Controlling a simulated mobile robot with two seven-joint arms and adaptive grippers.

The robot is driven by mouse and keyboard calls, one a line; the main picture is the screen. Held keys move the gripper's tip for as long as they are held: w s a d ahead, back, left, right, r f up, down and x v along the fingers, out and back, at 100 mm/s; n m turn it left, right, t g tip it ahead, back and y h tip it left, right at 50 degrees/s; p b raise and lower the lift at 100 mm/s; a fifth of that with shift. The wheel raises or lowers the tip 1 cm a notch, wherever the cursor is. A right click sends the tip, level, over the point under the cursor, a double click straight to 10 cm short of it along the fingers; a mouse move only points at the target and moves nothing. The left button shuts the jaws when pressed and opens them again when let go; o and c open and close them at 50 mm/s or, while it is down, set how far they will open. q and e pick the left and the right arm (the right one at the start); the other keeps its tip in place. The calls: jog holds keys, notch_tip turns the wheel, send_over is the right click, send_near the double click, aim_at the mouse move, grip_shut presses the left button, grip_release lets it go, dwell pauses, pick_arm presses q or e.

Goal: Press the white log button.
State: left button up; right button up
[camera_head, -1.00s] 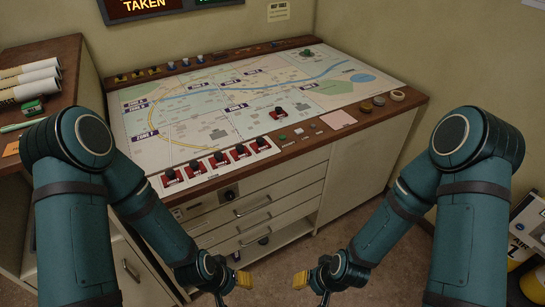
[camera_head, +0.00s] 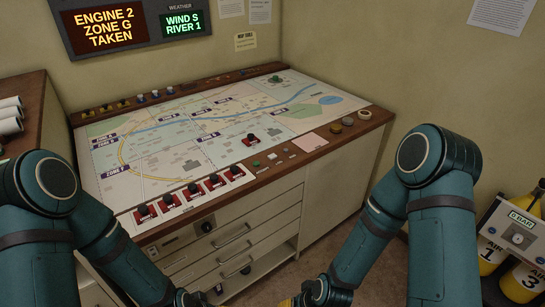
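The console (camera_head: 330,148) has a wooden front edge with a row of small controls. A green button (camera_head: 256,164) sits there, and small white buttons, one of them here (camera_head: 272,156), lie just right of it. Their labels are too small to read, so I cannot tell which is the log button. My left gripper (camera_head: 198,298) and my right gripper (camera_head: 290,302) are at the bottom edge of the view, low in front of the console's drawers and apart from the buttons. Their fingertips are mostly cut off, so their opening is hidden.
Several red-based black switches (camera_head: 178,200) line the map's front left edge. A pink note pad (camera_head: 310,143) and a tape roll (camera_head: 364,114) lie at the right. A lit sign (camera_head: 105,25) reads "ENGINE 2 ZONE G TAKEN". Yellow air cylinders (camera_head: 522,282) stand at the far right.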

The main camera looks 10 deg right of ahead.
grip_shut()
dwell(0.4)
dwell(0.6)
jog(key=shift+a, duration=0.1)
